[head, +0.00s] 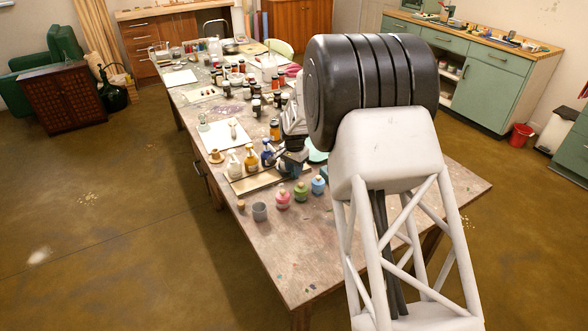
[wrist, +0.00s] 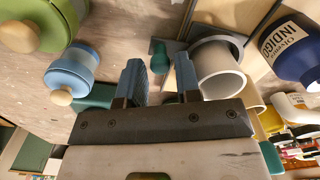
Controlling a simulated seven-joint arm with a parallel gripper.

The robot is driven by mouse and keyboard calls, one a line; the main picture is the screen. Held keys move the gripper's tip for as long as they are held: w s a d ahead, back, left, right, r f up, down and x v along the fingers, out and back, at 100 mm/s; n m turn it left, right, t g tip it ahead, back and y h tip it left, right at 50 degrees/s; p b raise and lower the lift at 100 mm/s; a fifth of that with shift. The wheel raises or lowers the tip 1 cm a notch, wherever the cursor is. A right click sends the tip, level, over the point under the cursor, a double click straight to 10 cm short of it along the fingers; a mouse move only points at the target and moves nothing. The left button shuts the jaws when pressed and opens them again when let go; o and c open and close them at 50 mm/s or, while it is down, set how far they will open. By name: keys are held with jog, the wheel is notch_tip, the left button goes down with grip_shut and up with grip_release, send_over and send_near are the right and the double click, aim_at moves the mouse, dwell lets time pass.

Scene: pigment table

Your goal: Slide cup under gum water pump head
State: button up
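A pale round cup (wrist: 218,72) stands mouth-up in the wrist view, just right of my gripper's right finger and by a dark plate edge. My gripper (wrist: 160,80) is open; its fingers are apart with no cup between them, and the right finger is at or against the cup's wall. In the head view my gripper (head: 292,165) is low beside the pump bottles. These are a white one (head: 234,165), an amber one (head: 251,160) and a blue one (head: 267,154). The blue bottle reads INDIGO in the wrist view (wrist: 296,50). I cannot tell which pump is gum water.
Pink (head: 282,199), green (head: 301,193) and blue (head: 319,186) lidded pots stand close to my gripper. A board (head: 250,183) lies under the bottles.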

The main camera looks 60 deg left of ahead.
jog(key=shift+r, duration=3.7)
jog(key=shift+o, duration=1.4)
jog(key=s+d+n+t+y, duration=0.1)
jog(key=n+t+y, duration=0.1)
jog(key=n, duration=0.1)
jog(key=s+d+n+t+y, duration=0.1)
jog(key=shift+s+d+f+n, duration=0.2)
jog(key=shift+s+d+n, duration=0.1)
jog(key=shift+f, duration=0.1)
jog(key=shift+x, duration=3.8)
jog(key=shift+w+a, duration=0.1)
